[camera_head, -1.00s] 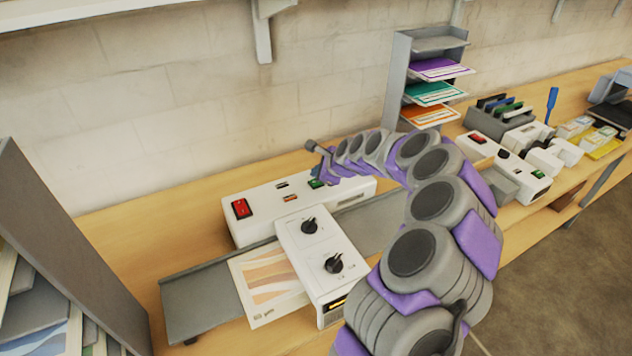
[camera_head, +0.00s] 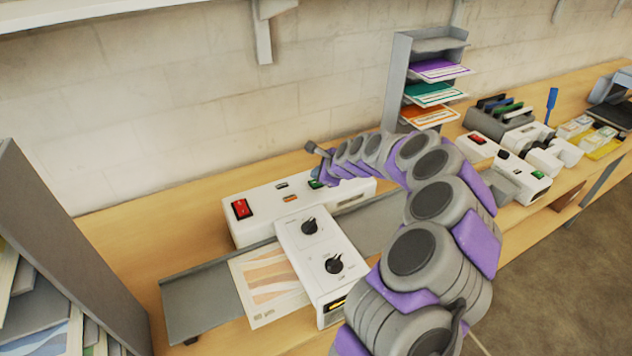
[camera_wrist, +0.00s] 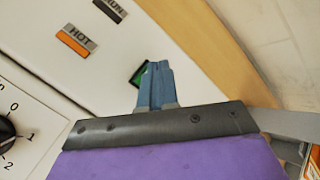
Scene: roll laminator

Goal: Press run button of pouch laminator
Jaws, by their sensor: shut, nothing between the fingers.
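The pouch laminator (camera_head: 240,226) is a white machine on the bench, with a red rocker switch (camera_head: 241,208) at its left end and two black dials on its front block. A green button (camera_head: 314,184) shows in part near my arm's tip. In the wrist view, the green button (camera_wrist: 137,76) is largely hidden behind my gripper (camera_wrist: 156,68). The gripper's blue fingers are together, with nothing between them, and their tips overlap the button; I cannot tell if they touch it. An orange HOT label (camera_wrist: 75,40) lies to the left.
A printed sheet (camera_head: 268,284) lies on the grey tray (camera_head: 188,298) at the laminator's left. A grey shelf with coloured folders (camera_head: 396,76) stands behind right. A second white machine (camera_head: 478,147) is farther right. A grey rack (camera_head: 75,245) is at the left edge.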

